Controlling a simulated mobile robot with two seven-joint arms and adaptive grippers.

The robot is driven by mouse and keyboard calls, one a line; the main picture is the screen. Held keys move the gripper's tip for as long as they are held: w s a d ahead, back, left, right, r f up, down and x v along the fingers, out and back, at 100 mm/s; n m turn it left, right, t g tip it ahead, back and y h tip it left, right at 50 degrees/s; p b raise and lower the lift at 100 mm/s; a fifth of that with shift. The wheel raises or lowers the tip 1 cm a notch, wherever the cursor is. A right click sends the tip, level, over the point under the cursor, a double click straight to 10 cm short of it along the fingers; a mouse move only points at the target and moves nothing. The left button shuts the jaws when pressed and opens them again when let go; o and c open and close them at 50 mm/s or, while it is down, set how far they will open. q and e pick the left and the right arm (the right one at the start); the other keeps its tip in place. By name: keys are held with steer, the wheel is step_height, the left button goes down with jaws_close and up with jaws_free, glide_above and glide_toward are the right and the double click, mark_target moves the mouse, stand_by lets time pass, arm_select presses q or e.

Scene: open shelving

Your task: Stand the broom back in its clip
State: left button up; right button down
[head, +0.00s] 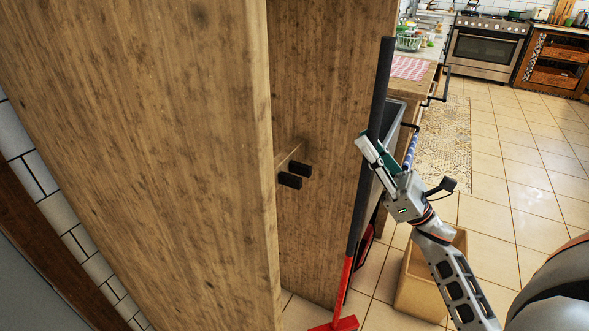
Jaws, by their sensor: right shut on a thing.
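The broom (379,90) has a long dark handle, a red lower section and a red head at the bottom edge of the head view. It leans slightly, its top tipped to the right. My right gripper (376,155) is shut on the handle at about mid-height. The clip (290,174), two short black prongs on a small mount, sticks out of the wooden cabinet side to the left of the broom. The handle is apart from the prongs in the picture. The broom head is partly cut off by the frame. My left gripper is not in view.
A large wooden panel (150,130) fills the left, its front edge near the clip. A light wooden box (425,285) stands on the floor behind my right arm. A counter with a checked cloth (409,67) and an oven (484,50) are farther back. Tiled floor is open at right.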

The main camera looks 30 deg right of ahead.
steer(key=w+a+f, duration=0.2)
steer(key=w+a, duration=0.2)
steer(key=w, duration=0.3)
steer(key=w+a+f+b, duration=0.1)
steer(key=w+a+f, duration=0.1)
steer(key=w+a, duration=0.3)
steer(key=w, duration=0.2)
steer(key=shift+w, duration=0.35)
steer(key=c, duration=2.1)
jaws_free()
steer(key=shift+c, duration=0.2)
steer(key=shift+o, duration=0.9)
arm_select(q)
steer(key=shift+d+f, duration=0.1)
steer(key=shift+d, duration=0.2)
arm_select(e)
steer(key=shift+r, duration=0.1)
steer(key=shift+r, duration=0.1)
